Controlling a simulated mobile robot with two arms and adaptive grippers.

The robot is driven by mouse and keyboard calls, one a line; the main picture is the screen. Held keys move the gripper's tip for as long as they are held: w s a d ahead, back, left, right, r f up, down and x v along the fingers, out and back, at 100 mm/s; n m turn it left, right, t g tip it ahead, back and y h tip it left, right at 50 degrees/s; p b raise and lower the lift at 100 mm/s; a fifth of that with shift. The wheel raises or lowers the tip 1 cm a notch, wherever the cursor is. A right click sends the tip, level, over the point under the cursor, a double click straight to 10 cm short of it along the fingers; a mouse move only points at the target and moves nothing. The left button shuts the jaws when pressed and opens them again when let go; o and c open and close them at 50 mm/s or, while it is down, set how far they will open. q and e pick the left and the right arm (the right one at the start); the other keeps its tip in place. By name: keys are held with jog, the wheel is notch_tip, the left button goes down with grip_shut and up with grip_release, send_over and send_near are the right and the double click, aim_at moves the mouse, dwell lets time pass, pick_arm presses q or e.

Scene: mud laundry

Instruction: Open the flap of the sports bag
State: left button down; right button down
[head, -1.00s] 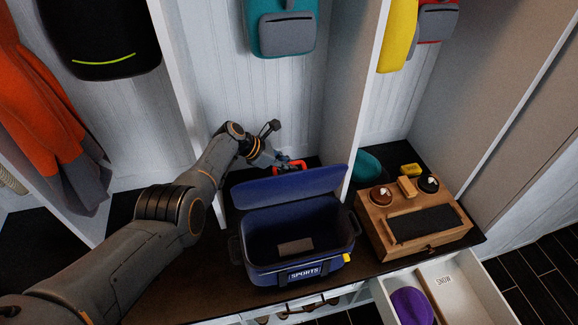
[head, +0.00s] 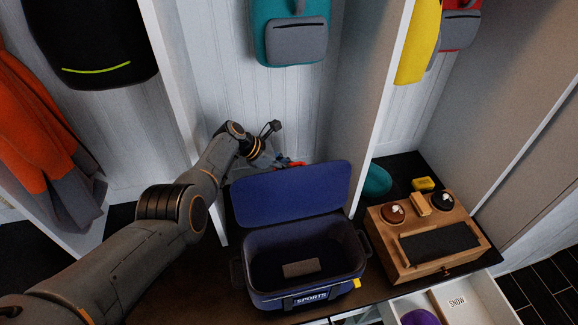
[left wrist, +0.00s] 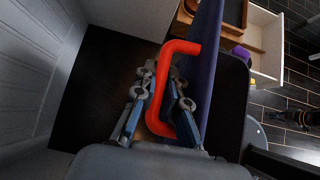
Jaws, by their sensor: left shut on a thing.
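The blue sports bag (head: 262,280) stands on the dark bench with its flap (head: 295,192) open. The flap is raised at the back and leans away from the opening, its inner face showing. My left gripper (head: 284,164) is behind the flap in the head view, shut on the flap's red handle (left wrist: 180,47). The left wrist view shows the handle between the fingers (left wrist: 160,98) and the flap (left wrist: 206,40) nearly edge-on beside it. The handle is mostly hidden by the flap in the head view.
A small brownish block (head: 301,268) lies inside the bag. A wooden box (head: 395,262) and a teal item (head: 377,181) are on the bench to the right, past a white divider (head: 376,110). An open drawer (head: 490,300) juts out below. Backpacks hang above.

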pick_arm(q)
jog(key=shift+w+a, duration=0.15)
jog(key=shift+w, duration=0.05)
dwell(0.4)
jog(key=c, duration=1.7)
grip_release()
jog(key=shift+o, duration=0.2)
jog(key=shift+r, duration=5)
